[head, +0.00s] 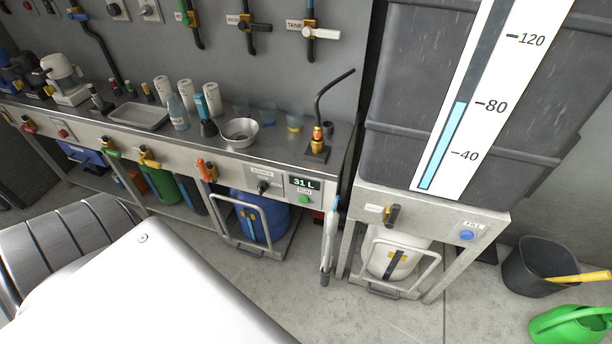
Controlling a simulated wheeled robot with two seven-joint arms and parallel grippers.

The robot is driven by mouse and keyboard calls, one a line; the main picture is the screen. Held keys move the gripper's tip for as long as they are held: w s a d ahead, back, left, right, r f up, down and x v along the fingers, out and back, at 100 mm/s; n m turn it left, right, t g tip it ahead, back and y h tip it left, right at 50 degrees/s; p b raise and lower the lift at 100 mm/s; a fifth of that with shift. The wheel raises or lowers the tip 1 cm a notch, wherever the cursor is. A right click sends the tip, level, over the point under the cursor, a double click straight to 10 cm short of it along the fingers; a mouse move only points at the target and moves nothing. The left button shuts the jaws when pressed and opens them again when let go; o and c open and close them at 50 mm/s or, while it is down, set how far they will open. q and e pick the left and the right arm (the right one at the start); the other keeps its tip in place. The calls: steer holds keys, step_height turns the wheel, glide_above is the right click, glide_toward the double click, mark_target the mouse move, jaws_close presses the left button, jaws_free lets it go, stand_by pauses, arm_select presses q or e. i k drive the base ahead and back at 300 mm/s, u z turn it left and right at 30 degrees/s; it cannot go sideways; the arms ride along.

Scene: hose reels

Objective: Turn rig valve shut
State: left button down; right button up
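No label that reads "rig" is legible, so I cannot tell which valve is the rig valve. On the wall, a valve with a white handle (318,33) sits beside a label reading TANK, its handle lying sideways. Another wall valve (247,24) to its left has a dark sideways handle and a label too small to read. A green-handled valve (188,19) hangs further left. On the bench front are an orange-handled valve (206,170), a yellow one (148,160), a green one (109,147) and a red one (29,125). Neither gripper is in view.
The bench panel has a 31 L display (304,184) and a green button (304,199). The grey tank (400,90) has a gauge near 80; its stand carries a dark-handled valve (392,215) and a blue button (466,235). A bucket (525,268) and green can (570,325) stand right.

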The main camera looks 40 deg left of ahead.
mark_target(204, 171)
steer(key=u, duration=1.55)
steer(key=k, duration=0.6)
steer(key=z, duration=0.35)
steer(key=i, duration=1.5)
